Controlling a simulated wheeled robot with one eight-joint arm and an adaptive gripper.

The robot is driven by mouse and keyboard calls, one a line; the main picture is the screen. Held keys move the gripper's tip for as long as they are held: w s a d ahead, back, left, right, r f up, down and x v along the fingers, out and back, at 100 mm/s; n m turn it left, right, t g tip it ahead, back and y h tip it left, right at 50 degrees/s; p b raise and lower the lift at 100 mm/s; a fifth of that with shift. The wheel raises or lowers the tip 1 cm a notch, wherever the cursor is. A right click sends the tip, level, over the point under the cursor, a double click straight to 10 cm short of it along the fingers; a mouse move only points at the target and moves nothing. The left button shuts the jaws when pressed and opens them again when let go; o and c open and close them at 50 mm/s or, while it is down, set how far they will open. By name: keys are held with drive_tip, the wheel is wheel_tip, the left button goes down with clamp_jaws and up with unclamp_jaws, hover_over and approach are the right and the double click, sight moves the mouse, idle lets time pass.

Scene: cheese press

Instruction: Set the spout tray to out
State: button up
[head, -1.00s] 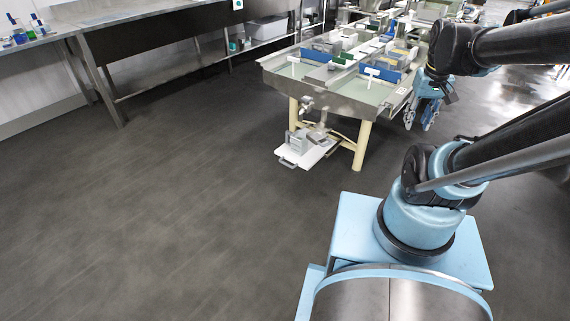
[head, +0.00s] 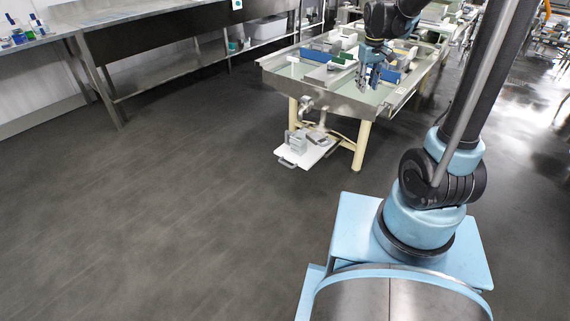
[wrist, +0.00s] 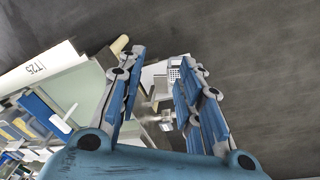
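The spout tray, which I take to be the white flat tray (head: 312,153) with a grey handle (head: 287,163), is low below the near end of the metal press table. A small grey box stands on it. My gripper (head: 369,83) is above the table's near right part, higher than the tray and apart from it. In the wrist view my gripper (wrist: 162,57) is open, with nothing between its blue fingers. Part of the white tray (wrist: 152,75) shows beyond the fingers, partly hidden by them.
The press table (head: 330,95) has pale legs, a metal spout fitting (head: 306,104) at its near end, and blue and grey blocks on top. A steel bench (head: 160,45) stands at the back left. The dark floor in front of the table is clear.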

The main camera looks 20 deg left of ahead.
drive_tip(key=w+a+f+n, duration=0.2)
drive_tip(key=w+a+f, duration=0.5)
drive_tip(key=a, duration=0.3)
drive_tip(key=w+a+f+n, duration=0.2)
drive_tip(key=a+f, duration=0.8)
drive_tip(key=w+a+f+n, duration=0.1)
drive_tip(key=w+a+f, duration=0.1)
drive_tip(key=a+f, duration=0.8)
drive_tip(key=s+a+f+n, duration=0.1)
drive_tip(key=a+f, duration=0.2)
drive_tip(key=f, duration=0.4)
drive_tip(key=s+a+f+n, duration=0.1)
drive_tip(key=a+f, duration=0.2)
drive_tip(key=f, duration=0.3)
drive_tip(key=shift+h, duration=0.3)
drive_tip(key=f, duration=0.5)
drive_tip(key=w+f, duration=0.1)
drive_tip(key=f, duration=0.5)
drive_tip(key=w+d+f, duration=0.1)
drive_tip(key=f, duration=0.4)
drive_tip(key=shift+w+f, duration=0.25)
drive_tip(key=shift+f, duration=0.15)
clamp_jaws()
